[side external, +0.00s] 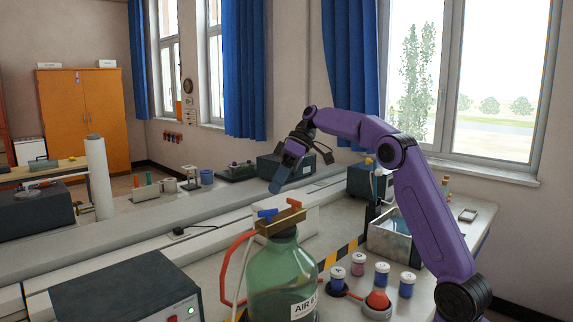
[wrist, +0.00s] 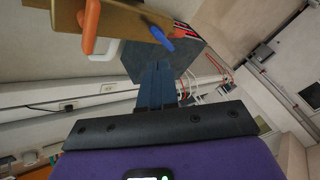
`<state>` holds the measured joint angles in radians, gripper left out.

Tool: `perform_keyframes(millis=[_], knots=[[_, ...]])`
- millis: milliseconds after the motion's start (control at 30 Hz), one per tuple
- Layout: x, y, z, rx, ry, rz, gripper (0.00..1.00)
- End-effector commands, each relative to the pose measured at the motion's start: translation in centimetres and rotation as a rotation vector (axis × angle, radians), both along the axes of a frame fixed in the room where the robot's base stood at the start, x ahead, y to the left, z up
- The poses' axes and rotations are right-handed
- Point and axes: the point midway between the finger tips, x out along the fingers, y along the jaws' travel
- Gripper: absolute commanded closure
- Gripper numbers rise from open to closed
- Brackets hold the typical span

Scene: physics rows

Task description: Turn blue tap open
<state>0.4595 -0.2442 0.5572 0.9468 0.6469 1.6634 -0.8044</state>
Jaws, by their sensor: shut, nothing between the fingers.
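The blue tap (side external: 267,213) is a small lever on a brass block (side external: 281,222) on top of a large green glass bottle (side external: 283,275). An orange tap (side external: 294,203) stands at the block's other end. My gripper (side external: 273,189) points down just above the blue tap in the side external view, apart from it, with its fingers together and empty. In the wrist view the blue tap (wrist: 162,39) lies beyond the fingertips (wrist: 158,66), at the block's right part. The orange tap (wrist: 90,27) is to its left.
An orange tube (side external: 234,262) curves down the bottle's left side. A dark instrument box (side external: 130,290) is at front left.

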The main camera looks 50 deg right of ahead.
Motion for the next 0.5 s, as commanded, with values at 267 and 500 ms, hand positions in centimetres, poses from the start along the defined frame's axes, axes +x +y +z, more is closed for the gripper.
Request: perform_keyframes(millis=[267, 500], knots=[[-0.1, -2.0, 2.8, 0.000, -0.006, -0.001, 1.00], [-0.1, -2.9, 4.3, 0.005, -0.007, -0.001, 1.00]])
